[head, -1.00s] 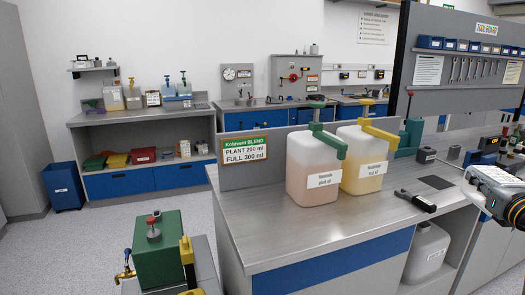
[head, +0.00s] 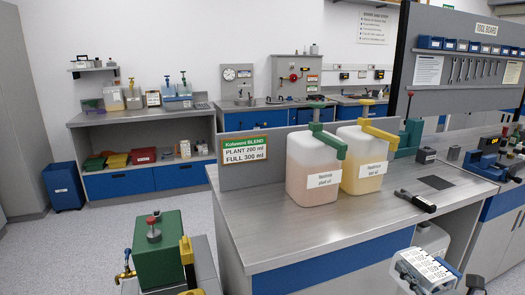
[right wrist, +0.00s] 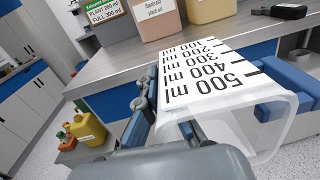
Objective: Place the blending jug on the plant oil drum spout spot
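The blending jug, clear with a white millilitre scale, is in the right wrist view (right wrist: 225,85) and at the lower right of the head view (head: 428,268). My right gripper (right wrist: 147,105) is shut on its side and holds it tilted, in front of the bench. The plant oil drum (head: 314,172) is a whitish container with pinkish liquid and a green spout (head: 328,140). It stands on the bench, apart from the jug; its lower part shows in the right wrist view (right wrist: 158,20). The spot below the spout is not clearly visible. My left gripper is not in view.
A second drum (head: 366,160) with yellow liquid and a yellow spout stands close right of the plant oil drum. A black tool (head: 416,201) lies further right. The bench's front area (head: 290,227) is clear. A green tank (head: 158,250) stands at lower left.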

